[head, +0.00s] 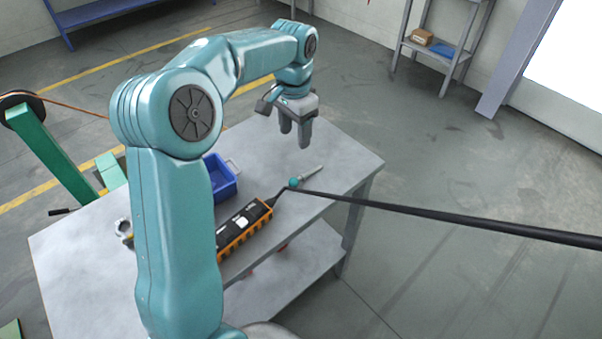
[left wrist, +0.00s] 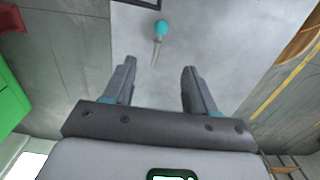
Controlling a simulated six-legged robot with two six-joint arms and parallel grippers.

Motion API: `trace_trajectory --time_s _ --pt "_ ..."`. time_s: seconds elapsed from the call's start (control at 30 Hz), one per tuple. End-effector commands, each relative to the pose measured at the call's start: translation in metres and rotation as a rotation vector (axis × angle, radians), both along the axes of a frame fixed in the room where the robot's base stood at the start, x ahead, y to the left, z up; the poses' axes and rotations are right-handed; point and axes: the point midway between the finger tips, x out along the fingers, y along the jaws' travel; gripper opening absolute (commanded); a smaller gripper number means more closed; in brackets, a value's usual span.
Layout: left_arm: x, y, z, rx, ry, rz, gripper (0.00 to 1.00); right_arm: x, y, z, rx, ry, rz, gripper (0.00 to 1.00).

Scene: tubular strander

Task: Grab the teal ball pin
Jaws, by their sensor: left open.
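The teal ball pin (head: 296,183) lies on the grey table (head: 300,150) near its right front edge. It has a round teal ball at one end and a thin pale shaft pointing up and right in the head view. In the left wrist view the pin (left wrist: 161,30) lies beyond the fingertips, roughly in line with the gap between them. My left gripper (head: 295,138) is open and empty, above the table and behind the pin, apart from it. Its two fingers also show in the left wrist view (left wrist: 158,68). My right gripper is not in view.
A black and orange device (head: 245,226) lies on the table left of the pin. A blue bin (head: 220,178) stands behind it. A black bar (head: 450,220) crosses the head view from the right, its tip near the ball. The table's right end is clear.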

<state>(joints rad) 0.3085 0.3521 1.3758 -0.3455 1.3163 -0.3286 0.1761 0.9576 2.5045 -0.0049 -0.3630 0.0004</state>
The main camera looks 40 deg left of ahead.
Motion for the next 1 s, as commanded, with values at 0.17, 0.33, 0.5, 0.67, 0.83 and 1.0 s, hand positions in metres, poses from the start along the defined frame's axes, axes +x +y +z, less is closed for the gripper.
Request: trace_trajectory --time_s 0.17,0.33,0.5,0.67,0.83,1.0 --pt "-0.003 -0.001 -0.035 -0.002 0.007 0.001 0.56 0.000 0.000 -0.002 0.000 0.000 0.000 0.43" --pt "-0.003 -0.001 -0.075 -0.002 0.007 0.001 0.56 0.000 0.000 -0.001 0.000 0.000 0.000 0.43" --pt "-0.001 0.000 -0.102 -0.002 0.004 0.001 0.56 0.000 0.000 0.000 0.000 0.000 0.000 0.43" --pt "0.000 0.001 -0.112 -0.001 0.003 0.001 0.56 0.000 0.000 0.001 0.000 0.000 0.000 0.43" --pt "-0.001 0.003 -0.138 -0.002 0.007 0.002 0.56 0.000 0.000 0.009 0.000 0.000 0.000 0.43" --pt "0.000 0.003 -0.158 -0.002 0.003 0.001 0.56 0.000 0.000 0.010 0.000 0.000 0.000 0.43"
